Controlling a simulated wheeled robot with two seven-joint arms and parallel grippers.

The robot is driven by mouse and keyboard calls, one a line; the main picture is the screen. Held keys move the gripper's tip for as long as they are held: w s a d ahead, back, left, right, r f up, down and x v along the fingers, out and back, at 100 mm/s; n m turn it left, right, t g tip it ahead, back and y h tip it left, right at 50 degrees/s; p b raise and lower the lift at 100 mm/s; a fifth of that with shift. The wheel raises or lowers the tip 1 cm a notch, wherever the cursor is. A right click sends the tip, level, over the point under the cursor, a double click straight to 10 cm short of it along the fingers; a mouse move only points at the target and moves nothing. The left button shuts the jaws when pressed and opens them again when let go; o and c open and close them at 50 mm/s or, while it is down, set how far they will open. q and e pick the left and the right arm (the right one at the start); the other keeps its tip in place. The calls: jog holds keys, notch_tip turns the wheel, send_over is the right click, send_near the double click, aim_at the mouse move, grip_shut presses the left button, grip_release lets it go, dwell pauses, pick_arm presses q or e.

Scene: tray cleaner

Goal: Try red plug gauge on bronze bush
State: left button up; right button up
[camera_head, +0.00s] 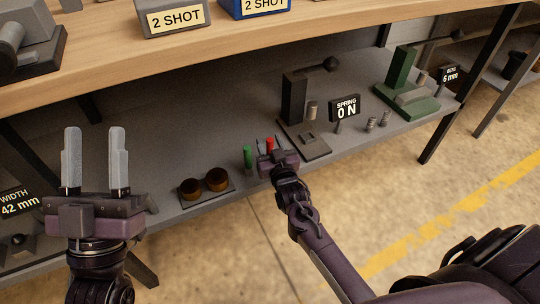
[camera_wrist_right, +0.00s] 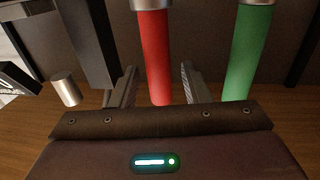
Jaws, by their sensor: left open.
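The red plug gauge (camera_head: 270,145) stands upright on the grey shelf; its red handle also shows in the right wrist view (camera_wrist_right: 155,55). My right gripper (camera_head: 270,152) is open at it, with one finger on each side and a visible gap to the handle. A green plug gauge (camera_head: 247,156) stands beside it, outside the fingers, and shows at the right of the right wrist view (camera_wrist_right: 247,55). My left gripper (camera_head: 95,140) is open and empty at the left, fingers pointing up.
A black test stand (camera_head: 294,98) with a "SPRING 0 N" sign (camera_head: 346,107) stands right of the gauges. A green press (camera_head: 402,75) is farther right. A "WIDTH 42 mm" sign (camera_head: 18,203) is at the left. The wooden upper shelf (camera_head: 200,55) overhangs the grey shelf.

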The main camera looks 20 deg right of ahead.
grip_shut()
jog(key=shift+r, duration=0.1)
